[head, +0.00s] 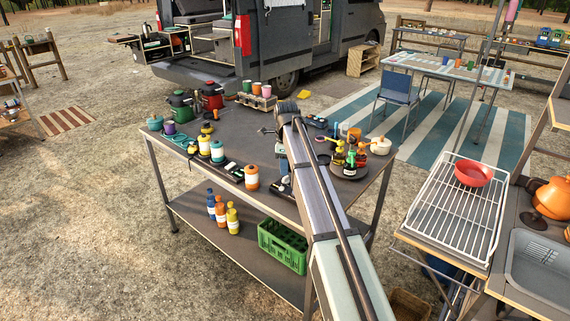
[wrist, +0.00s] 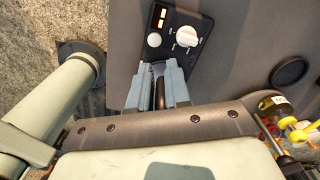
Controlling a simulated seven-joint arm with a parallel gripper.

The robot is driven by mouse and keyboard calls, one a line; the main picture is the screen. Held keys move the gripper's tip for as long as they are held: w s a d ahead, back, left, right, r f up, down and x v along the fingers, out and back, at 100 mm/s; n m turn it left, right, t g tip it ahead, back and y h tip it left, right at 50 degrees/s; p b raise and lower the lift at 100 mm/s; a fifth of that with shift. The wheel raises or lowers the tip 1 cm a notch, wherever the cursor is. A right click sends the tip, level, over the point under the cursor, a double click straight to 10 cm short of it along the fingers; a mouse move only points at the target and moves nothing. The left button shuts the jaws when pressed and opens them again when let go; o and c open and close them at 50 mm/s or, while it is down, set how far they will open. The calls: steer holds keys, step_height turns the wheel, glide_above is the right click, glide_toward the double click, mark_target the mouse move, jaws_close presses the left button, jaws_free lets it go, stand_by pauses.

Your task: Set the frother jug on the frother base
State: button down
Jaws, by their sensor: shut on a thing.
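In the wrist view my gripper (wrist: 157,82) is shut, its two blue-grey fingers on either side of a narrow dark piece (wrist: 160,94). This looks like a handle, likely the frother jug's; the jug's body does not show. Just beyond the fingertips is a dark control panel (wrist: 176,36) with a white dial, a round white button and lit windows. A black ring (wrist: 289,72) lies on the grey surface to the right. I cannot tell which of these, if either, is the frother base. In the head view my arm covers the middle of the table and hides the grip.
The work table (head: 228,129) carries several jars (head: 252,177) along its front edge, cups in a caddy (head: 258,101) at the back and a round tray (head: 349,172) of bottles at right. A green crate (head: 283,246) stands on the lower shelf. A wire rack (head: 455,212) stands farther right.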

steer(key=shift+f, duration=2.45)
steer(key=shift+f, duration=0.6)
steer(key=c, duration=1.4)
jaws_free()
steer(key=shift+o, duration=0.2)
steer(key=shift+r, duration=5.5)
steer(key=shift+f, duration=0.1)
